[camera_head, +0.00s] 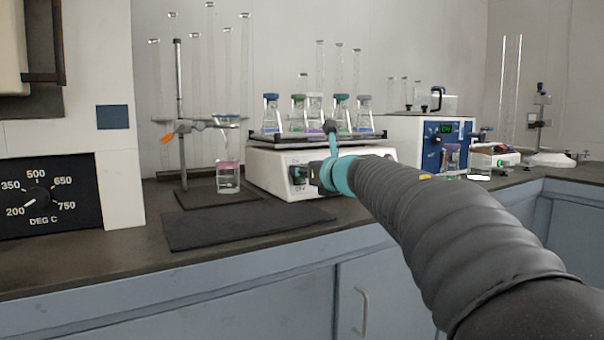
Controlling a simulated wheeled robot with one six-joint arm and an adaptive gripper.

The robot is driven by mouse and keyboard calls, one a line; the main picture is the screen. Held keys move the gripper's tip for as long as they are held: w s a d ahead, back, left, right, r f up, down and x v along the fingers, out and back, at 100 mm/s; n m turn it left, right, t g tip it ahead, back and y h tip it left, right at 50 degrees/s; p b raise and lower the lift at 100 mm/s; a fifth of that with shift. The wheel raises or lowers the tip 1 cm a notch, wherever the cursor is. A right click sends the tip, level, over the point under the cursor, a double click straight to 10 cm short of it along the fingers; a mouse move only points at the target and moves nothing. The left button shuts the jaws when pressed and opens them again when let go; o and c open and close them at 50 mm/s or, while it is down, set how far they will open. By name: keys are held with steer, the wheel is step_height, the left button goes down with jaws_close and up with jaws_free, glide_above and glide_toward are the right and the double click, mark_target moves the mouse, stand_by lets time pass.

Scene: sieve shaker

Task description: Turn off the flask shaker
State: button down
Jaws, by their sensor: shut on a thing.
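The flask shaker (272,172) is a white box on the dark bench. Several small flasks with colored caps, one with a blue cap (271,116), stand on its black platform (290,139). A dark on/off switch (298,173) sits on its front face, with the lettering "OFF" below it. My gripper (309,175) is at the front of the shaker, right at the switch, and is shut on it. My wrist and arm hide the right part of the shaker's front. The exact finger contact is small and hard to see.
A dark mat (240,224) lies in front of the shaker. Left of it, a retort stand (181,110) rises beside a beaker (228,178). A blue-fronted device (432,147) with a green display stands to the right. An oven panel (50,195) is at far left.

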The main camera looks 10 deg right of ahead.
steer(key=shift+r, duration=0.1)
steer(key=c, duration=0.9)
jaws_free()
steer(key=shift+a, duration=0.15)
steer(key=shift+s, duration=0.1)
steer(key=v, duration=1.2)
